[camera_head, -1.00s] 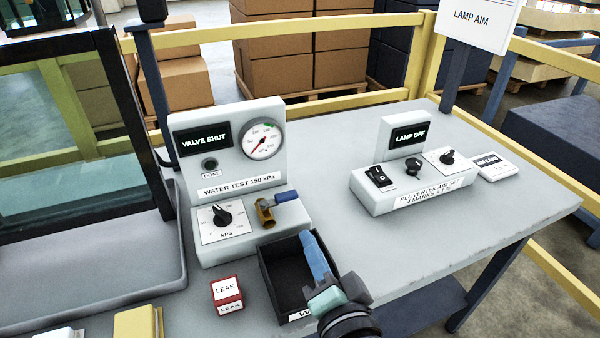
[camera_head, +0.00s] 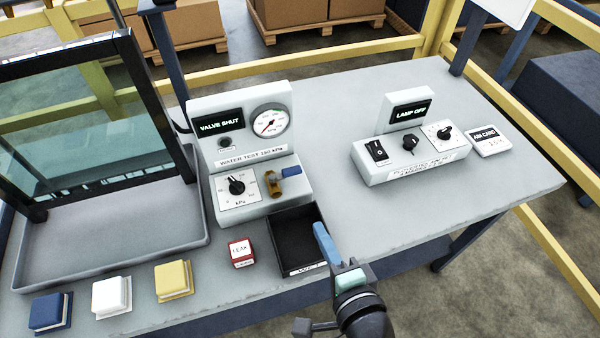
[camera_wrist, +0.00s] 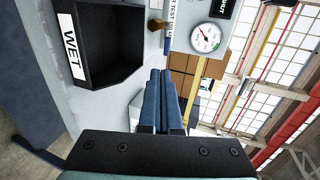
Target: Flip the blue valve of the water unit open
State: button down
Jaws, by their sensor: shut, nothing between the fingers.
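The water unit (camera_head: 230,160) is a pale box on the bench with a "VALVE SHUT" display (camera_head: 219,123), a gauge and a kPa knob (camera_head: 237,185). Its valve has a brass body (camera_head: 273,184) and a blue lever (camera_head: 291,171) that points to the right. In the wrist view the blue lever (camera_wrist: 167,46) shows beyond my fingertips, near the brass body (camera_wrist: 155,25). My gripper (camera_head: 321,230) has blue fingers, shut and empty, beside the black tray's right wall, apart from the valve and nearer the front edge. Its fingers fill the middle of the wrist view (camera_wrist: 160,74).
The black tray (camera_head: 275,236), labelled WET in the wrist view, lies just in front of the unit. A red LEAK block (camera_head: 241,252) is left of it. The lamp unit (camera_head: 415,160) stands at right, with clear bench between the units.

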aim_at(294, 175)
dwell(0.3)
jog(key=x, duration=0.4)
jog(key=r+x, duration=0.1)
jog(key=x, duration=0.4)
jog(key=p+x, duration=0.1)
jog(key=x, duration=0.3)
jog(key=shift+w+a, duration=0.2)
jog(key=shift+w, duration=0.4)
jog(key=shift+w+n+y+b, duration=0.1)
jog(key=shift+n+y+b, duration=0.2)
jog(key=shift+b, duration=0.1)
jog(key=shift+w+d, duration=0.1)
jog(key=shift+d, duration=0.05)
